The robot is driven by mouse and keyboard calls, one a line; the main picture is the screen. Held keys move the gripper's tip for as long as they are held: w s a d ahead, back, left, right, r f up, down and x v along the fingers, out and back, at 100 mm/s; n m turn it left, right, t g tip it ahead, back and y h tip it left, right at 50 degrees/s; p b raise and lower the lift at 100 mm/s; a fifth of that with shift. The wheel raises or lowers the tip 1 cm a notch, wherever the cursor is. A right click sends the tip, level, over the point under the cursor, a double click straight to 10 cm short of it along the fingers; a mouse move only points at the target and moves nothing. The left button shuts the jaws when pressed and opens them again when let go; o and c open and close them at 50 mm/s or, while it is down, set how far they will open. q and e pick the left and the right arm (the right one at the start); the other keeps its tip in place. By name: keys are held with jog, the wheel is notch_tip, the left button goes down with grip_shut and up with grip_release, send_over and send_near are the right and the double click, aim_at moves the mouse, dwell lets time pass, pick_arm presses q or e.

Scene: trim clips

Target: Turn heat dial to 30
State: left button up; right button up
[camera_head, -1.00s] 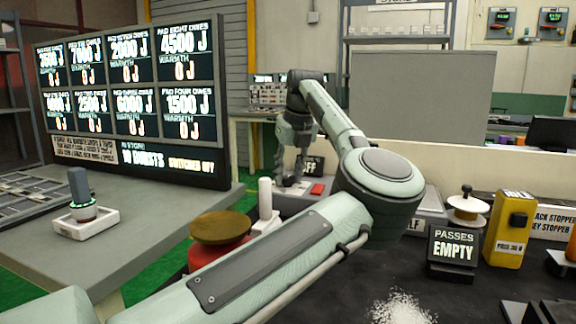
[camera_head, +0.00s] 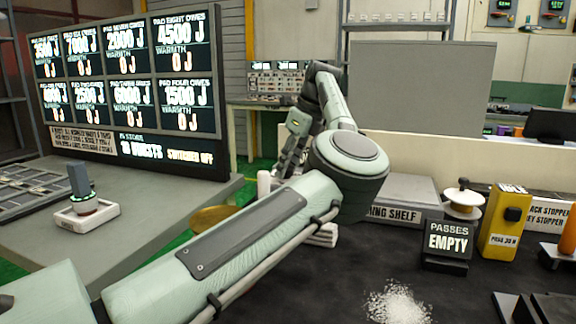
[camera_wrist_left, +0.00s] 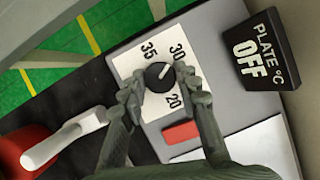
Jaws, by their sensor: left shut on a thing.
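The heat dial (camera_wrist_left: 159,77) is a round black knob on a white scale card marked 35, 30 and 20. A small pale mark on the knob faces up and right, roughly toward the 30; I cannot tell the exact setting. A black sign (camera_wrist_left: 262,50) beside it reads PLATE °C OFF. My left gripper (camera_wrist_left: 158,87) is shut on the dial, with one finger on each side of it. In the head view my left gripper (camera_head: 283,170) reaches down behind my forearm, which hides the dial. My right gripper is not in view.
A red button (camera_wrist_left: 180,133) lies close to the dial, and a white lever (camera_wrist_left: 62,139) stands to its left. In the head view, a PASSES EMPTY sign (camera_head: 447,240), a yellow box (camera_head: 503,222) and white grains (camera_head: 398,303) are at right. A large display (camera_head: 130,85) stands at left.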

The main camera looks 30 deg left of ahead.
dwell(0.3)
pick_arm(q)
jog(key=o, duration=1.2)
jog(key=shift+c, duration=0.2)
jog(key=v, duration=1.2)
jog(key=shift+d, duration=0.1)
